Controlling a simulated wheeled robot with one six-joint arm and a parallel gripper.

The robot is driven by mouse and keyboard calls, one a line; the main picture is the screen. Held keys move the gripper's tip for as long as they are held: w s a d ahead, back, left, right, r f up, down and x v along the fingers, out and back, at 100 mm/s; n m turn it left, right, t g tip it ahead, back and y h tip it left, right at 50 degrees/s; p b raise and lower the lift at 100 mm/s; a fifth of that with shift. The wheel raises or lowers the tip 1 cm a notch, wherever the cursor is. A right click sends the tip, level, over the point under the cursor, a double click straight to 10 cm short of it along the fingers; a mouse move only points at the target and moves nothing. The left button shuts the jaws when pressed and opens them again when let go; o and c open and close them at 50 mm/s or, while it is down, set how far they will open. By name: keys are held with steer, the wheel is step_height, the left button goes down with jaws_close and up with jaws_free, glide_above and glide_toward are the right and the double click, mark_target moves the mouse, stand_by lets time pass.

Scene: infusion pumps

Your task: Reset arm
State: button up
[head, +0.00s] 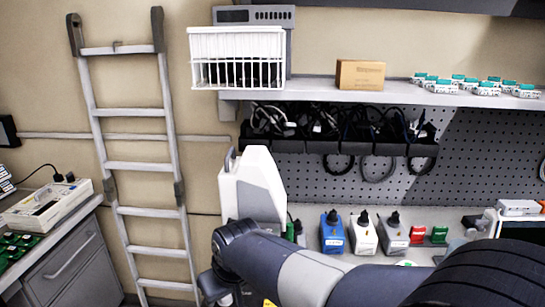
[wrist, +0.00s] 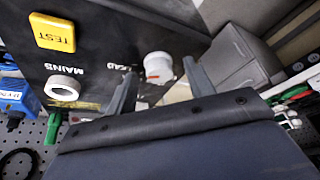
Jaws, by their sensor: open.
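My gripper (wrist: 160,70) shows in the wrist view with its two grey fingers apart. Nothing is held between them. A dark panel (wrist: 100,25) fills the upper left behind the fingers, with a yellow TEST patch (wrist: 52,33) and a white ring (wrist: 64,90) by the word MAINS. A white round knob or socket (wrist: 158,66) appears between the fingers. I cannot tell its distance from them. In the head view my arm reaches in from the lower right to the centre, beside a white upright body (head: 253,188). The fingertips are not clear there.
Blue (head: 332,236), white and grey units stand on the bench behind my arm. A shelf (head: 320,88) above holds a cardboard box (head: 360,74) and small teal-topped items (head: 470,84). A ladder (head: 134,160) leans at the left.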

steer(key=shift+w+d+n+g+y, duration=0.1)
steer(key=shift+n+g+y, duration=0.15)
steer(key=shift+n, duration=0.75)
steer(key=shift+w+n+g+y, duration=0.1)
steer(key=shift+n+g+y, duration=0.15)
steer(key=shift+n, duration=0.75)
steer(key=n, duration=0.2)
steer(key=n+g, duration=0.1)
steer(key=n, duration=0.1)
steer(key=shift+g+y, duration=0.3)
steer(key=n+g+p, duration=0.1)
steer(key=n, duration=0.1)
steer(key=n+g+p, duration=0.1)
steer(key=n+p, duration=0.1)
steer(key=n, duration=0.1)
steer(key=shift+w+r+n, duration=0.15)
steer(key=shift+n, duration=0.15)
steer(key=shift+n+g+p, duration=0.5)
steer(key=shift+n+p, duration=0.45)
steer(key=shift+n, duration=0.15)
